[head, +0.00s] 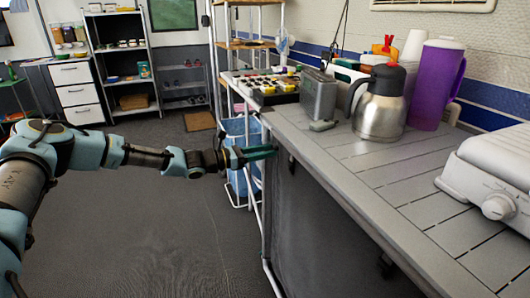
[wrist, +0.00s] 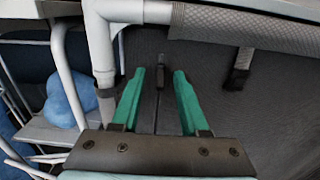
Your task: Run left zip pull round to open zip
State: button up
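A small dark zip pull (wrist: 160,76) shows in the wrist view on the dark cloth panel (wrist: 212,72) under the counter. A thin seam runs down from it. My gripper (wrist: 158,85) has two green fingers, spread apart, with the pull in the gap between their tips. Neither finger visibly touches it, and I cannot tell how deep it sits between them. In the head view, my gripper (head: 262,153) is at the counter's far left corner, beside the panel (head: 318,215). A second dark tab (wrist: 240,68) hangs to the right in the wrist view.
A pale frame tube (wrist: 103,45) stands close to the left finger. The counter (head: 350,150) holds a steel jug (head: 380,108), a purple pitcher (head: 436,85) and a white appliance (head: 495,180). A blue bin (head: 240,140) sits behind my gripper. The floor at left is clear.

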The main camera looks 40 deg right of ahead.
jog(key=v, duration=1)
jog(key=shift+w+a, duration=0.15)
jog(key=shift+a, duration=0.25)
